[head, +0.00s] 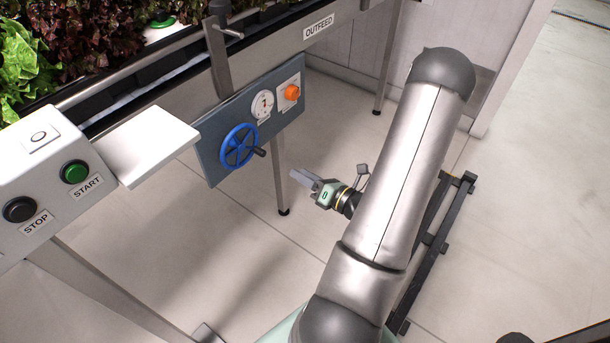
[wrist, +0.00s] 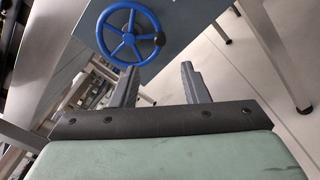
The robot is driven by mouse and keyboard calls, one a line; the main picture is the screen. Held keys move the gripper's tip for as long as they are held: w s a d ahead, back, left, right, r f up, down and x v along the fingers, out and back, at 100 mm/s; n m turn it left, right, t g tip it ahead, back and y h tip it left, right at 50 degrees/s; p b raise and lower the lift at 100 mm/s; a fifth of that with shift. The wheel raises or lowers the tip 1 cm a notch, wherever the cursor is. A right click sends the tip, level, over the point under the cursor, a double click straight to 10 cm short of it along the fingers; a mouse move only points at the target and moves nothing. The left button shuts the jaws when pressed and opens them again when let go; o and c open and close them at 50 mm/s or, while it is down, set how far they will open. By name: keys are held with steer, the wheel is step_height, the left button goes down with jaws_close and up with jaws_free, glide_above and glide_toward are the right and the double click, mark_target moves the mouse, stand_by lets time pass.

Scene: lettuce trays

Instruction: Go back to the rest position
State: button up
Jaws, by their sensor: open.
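My gripper (head: 303,178) is at the end of my arm, in the middle of the head view, over the pale floor. It points left toward the grey-blue panel and is apart from it. In the wrist view my gripper (wrist: 160,88) shows two grey fingers spread with nothing between them. A blue handwheel (head: 238,147) with a dark knob is mounted on the panel (head: 210,167). The handwheel also shows beyond the fingers in the wrist view (wrist: 131,50).
The panel carries a dial (head: 263,104) and an orange knob (head: 291,92). A box with a green START button (head: 75,172) and a black STOP button (head: 20,209) stands at left. Table legs rise near my gripper. Lettuce lies at the upper left. Floor at right is mostly clear.

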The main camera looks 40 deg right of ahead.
stand_by(0.3)
steer(key=a+r+n+g+y+p, duration=0.5)
steer(key=a+r+n+y, duration=0.2)
steer(key=a+r+n, duration=0.35)
steer(key=s+a+r+n+g+p, duration=0.3)
steer(key=a+r+n+g, duration=0.2)
steer(key=a+n+g, duration=0.15)
steer(key=s+a+r+n+g+p, duration=0.4)
steer(key=a+n+g, duration=0.2)
steer(key=n, duration=0.1)
steer(key=s+r+n+h+p, duration=0.2)
steer(key=r+n+h+p, duration=0.2)
steer(key=r+n, duration=0.3)
steer(key=s+d+r+n+h+p, duration=0.1)
steer(key=s+r+n+h+p, duration=0.2)
steer(key=r+n+h, duration=0.3)
steer(key=n+h+p, duration=0.1)
steer(key=n, duration=0.4)
steer(key=shift+r, duration=0.35)
steer(key=shift+t, duration=0.25)
